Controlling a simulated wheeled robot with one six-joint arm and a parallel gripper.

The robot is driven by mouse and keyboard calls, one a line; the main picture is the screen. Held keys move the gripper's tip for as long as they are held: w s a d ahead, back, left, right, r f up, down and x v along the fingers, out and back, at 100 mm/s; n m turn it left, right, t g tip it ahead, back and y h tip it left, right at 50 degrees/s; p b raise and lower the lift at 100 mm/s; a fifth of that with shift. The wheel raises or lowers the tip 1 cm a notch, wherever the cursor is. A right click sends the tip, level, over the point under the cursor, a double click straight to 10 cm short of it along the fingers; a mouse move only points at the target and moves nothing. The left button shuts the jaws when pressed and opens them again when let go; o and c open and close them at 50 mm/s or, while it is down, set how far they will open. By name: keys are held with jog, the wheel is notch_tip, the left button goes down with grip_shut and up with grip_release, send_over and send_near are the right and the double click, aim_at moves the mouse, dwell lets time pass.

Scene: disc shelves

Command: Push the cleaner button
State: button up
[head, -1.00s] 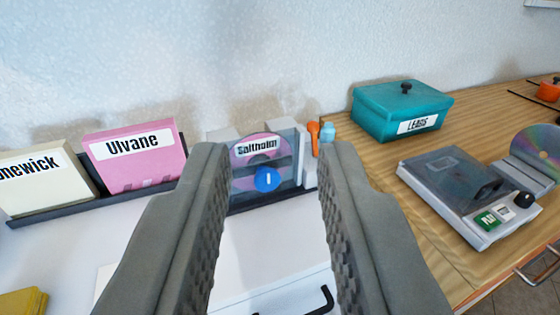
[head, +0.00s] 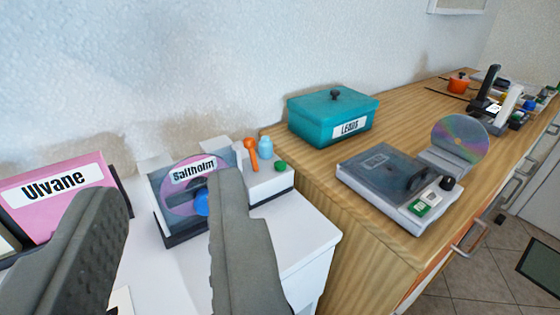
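A small white box (head: 272,186) with an orange brush-like piece (head: 250,150), a light blue bottle (head: 265,146) and a green button (head: 280,166) on top stands at the right end of the white cabinet; it may be the cleaner. No label on it can be read. My gripper (head: 167,190) is open and empty, its fingers wide apart. The right finger is in front of the Saltholm disc holder (head: 160,212) and partly hides a blue round piece (head: 201,204) on it. The green button is in clear view, right of the right finger.
A pink Ulvane case (head: 55,205) is at left. On the wooden counter (head: 315,195) to the right are a teal LEADS box (head: 335,118) and a grey-lidded disc player (head: 385,180) with a green button. A disc on a stand (head: 459,140) is behind it.

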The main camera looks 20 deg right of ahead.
grip_shut()
dwell(1.5)
